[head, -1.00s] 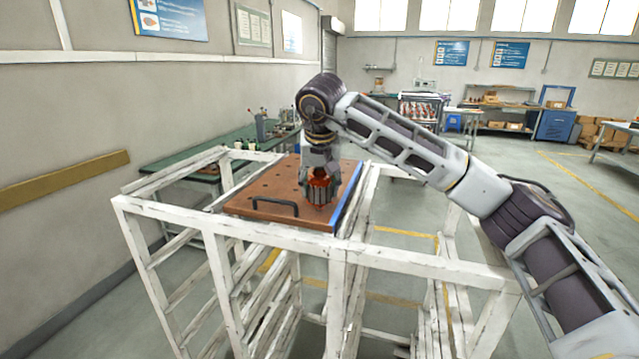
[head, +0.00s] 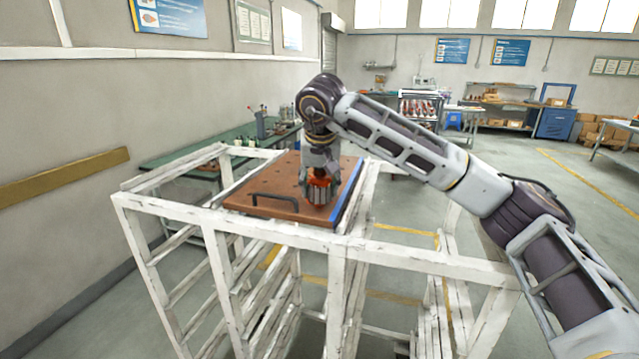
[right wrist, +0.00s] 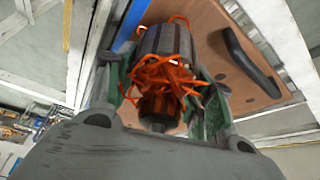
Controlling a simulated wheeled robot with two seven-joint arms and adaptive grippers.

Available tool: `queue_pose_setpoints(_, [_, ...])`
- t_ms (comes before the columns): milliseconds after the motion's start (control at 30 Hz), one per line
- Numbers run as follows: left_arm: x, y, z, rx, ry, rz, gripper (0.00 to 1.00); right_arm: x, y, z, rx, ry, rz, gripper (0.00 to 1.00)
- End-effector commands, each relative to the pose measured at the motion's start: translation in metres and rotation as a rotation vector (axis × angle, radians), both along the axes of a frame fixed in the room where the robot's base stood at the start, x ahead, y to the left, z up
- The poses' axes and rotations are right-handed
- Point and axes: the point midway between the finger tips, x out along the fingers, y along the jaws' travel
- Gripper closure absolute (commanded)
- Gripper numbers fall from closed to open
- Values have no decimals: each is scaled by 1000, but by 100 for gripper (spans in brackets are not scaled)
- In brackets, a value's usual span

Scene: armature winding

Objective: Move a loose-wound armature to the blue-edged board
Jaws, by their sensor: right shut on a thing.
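A loose-wound armature (head: 318,194) has a grey slotted core and messy orange wire. It stands roughly upright at the brown blue-edged board (head: 268,184), near the blue edge and right of the black handle. In the head view I cannot tell whether its lower end touches the board. My right gripper (head: 320,182) is shut on it from above. In the right wrist view, the armature (right wrist: 165,72) sits between the green-padded fingers of my right gripper (right wrist: 163,95), with orange wire loops bulging around its upper end. My left gripper is not in view.
The board lies on a white slatted frame (head: 235,220) with open gaps. The black handle (head: 274,203) rises from the board's near side. A green bench (head: 200,152) stands behind at the left. Much of the board around the armature is clear.

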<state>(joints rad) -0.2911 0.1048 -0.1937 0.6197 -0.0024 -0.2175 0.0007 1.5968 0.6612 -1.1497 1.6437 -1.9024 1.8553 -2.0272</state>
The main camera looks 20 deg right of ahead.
Motion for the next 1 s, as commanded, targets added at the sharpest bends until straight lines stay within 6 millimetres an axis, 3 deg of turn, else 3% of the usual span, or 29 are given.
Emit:
queue_pose_setpoints(767, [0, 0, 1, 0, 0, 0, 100, 0, 0, 0, 1, -2, -1, 90])
queue_pose_setpoints(800, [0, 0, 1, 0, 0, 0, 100, 0, 0, 0, 2, -2, 0, 45])
queue_pose_setpoints(1000, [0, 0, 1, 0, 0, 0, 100, 0, 0, -1, 1, -1, 0, 22])
